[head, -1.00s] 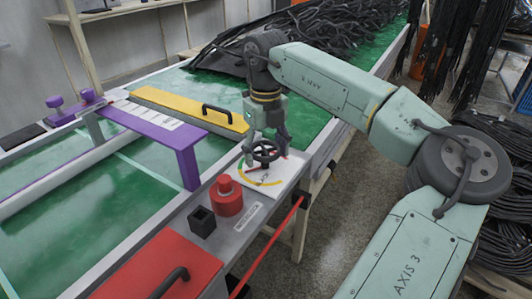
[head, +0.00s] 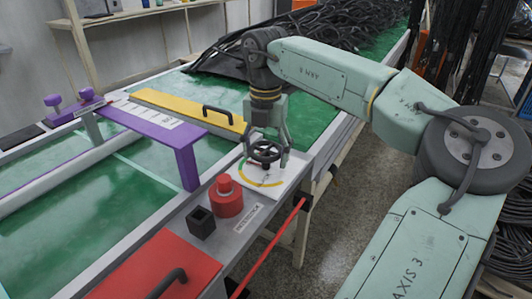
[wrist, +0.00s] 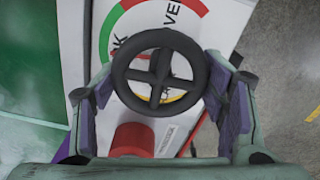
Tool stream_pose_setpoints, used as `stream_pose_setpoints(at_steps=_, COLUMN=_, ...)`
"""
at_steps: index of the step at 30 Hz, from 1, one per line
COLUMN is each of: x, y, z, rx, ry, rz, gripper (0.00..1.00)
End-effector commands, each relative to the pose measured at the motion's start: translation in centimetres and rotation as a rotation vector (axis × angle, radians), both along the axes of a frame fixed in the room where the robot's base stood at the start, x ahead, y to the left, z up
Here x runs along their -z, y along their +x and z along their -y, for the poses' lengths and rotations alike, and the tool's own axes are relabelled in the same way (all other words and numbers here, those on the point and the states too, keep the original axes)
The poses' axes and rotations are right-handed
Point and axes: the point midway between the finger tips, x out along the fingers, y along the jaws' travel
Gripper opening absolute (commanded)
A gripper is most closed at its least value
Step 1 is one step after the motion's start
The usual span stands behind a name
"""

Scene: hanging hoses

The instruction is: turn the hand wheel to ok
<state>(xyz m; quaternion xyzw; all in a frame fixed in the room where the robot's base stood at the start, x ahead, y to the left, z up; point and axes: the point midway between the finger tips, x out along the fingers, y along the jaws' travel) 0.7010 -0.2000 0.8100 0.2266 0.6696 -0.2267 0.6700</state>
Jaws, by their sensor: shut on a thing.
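The black spoked hand wheel (head: 265,151) stands above a white dial plate (head: 286,178) at the bench's near edge. In the wrist view the wheel (wrist: 160,71) sits between my fingers, with coloured green, red and yellow arcs on the plate behind it. The lettering is partly covered by the wheel; a "K" and "VE" show.
A red round-topped block (head: 227,197) and a black square socket (head: 201,222) stand close left of the plate. Black hoses (head: 330,35) heap behind.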

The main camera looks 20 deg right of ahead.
Motion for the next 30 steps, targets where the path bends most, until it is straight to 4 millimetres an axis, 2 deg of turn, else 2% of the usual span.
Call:
stream_pose_setpoints(at_steps=9, x=0.14, y=-0.07, z=-0.05, rx=0.113, ry=0.001, rz=-0.004, gripper=0.38)
stream_pose_setpoints(at_steps=25, x=0.12, y=-0.07, z=-0.08, rx=0.131, ry=0.001, rz=-0.004, gripper=0.38)
stream_pose_setpoints(at_steps=26, x=0.11, y=-0.07, z=-0.08, rx=0.131, ry=0.001, rz=-0.004, gripper=0.68)
stream_pose_setpoints(at_steps=30, x=0.09, y=-0.04, z=-0.07, rx=0.131, ry=0.001, rz=-0.003, gripper=0.77)
